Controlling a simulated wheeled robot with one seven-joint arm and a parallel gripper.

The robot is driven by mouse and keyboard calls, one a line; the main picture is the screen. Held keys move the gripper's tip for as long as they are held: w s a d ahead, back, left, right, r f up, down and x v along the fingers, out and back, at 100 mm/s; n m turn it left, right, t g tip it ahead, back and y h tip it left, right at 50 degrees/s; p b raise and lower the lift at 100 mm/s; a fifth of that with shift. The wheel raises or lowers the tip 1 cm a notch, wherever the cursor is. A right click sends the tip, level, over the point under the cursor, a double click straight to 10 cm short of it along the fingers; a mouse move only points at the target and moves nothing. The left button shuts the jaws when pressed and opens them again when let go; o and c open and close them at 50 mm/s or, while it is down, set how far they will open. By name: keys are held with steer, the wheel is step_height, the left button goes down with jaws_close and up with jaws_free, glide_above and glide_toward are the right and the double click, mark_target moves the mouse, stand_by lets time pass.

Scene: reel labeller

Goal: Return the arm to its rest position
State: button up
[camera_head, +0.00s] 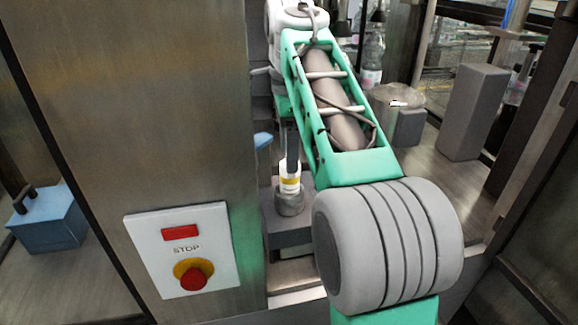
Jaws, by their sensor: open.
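My arm (345,165), green frame with grey joints, stretches from the lower right up into the machine opening. My gripper (291,155) is partly visible left of the green link, pointing down, mostly hidden by the arm. Its dark finger is right above a small white piece with a yellow band (289,181). That piece stands upright in a round grey holder (289,203) on a grey block. I cannot tell whether the finger touches it. The jaws are open.
A grey upright block (472,112), a round grey-topped stand (399,95) and a clear bottle (372,60) are at right and behind. A blue box (48,218) lies far left.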

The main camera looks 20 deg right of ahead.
steer(key=shift+r, duration=0.6)
